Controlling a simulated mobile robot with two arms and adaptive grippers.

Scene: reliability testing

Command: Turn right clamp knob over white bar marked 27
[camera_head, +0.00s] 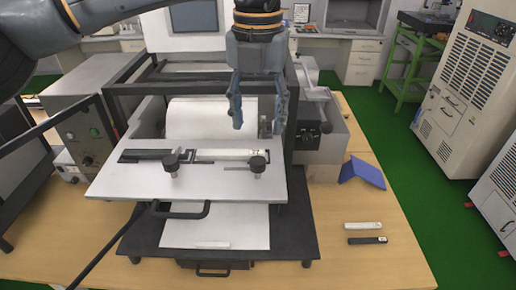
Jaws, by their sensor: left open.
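The right clamp knob (257,164) is a dark round knob on the right of the machine's grey plate (130,187). A white bar (230,154) lies in the slot just behind and left of it; a small mark shows at its right end, too small to read. The left clamp knob (171,162) stands at the other side, beside a dark bar (140,155). My left gripper (257,128) points down, open and empty, above and behind the right knob, apart from it. My right gripper is not in view.
A white bar (363,226) and a black bar (367,240) lie on the wooden table at right. A blue folded object (362,172) lies behind them. A black frame post (296,125) rises close to the right of my left gripper. A bent black handle (185,213) sits in front.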

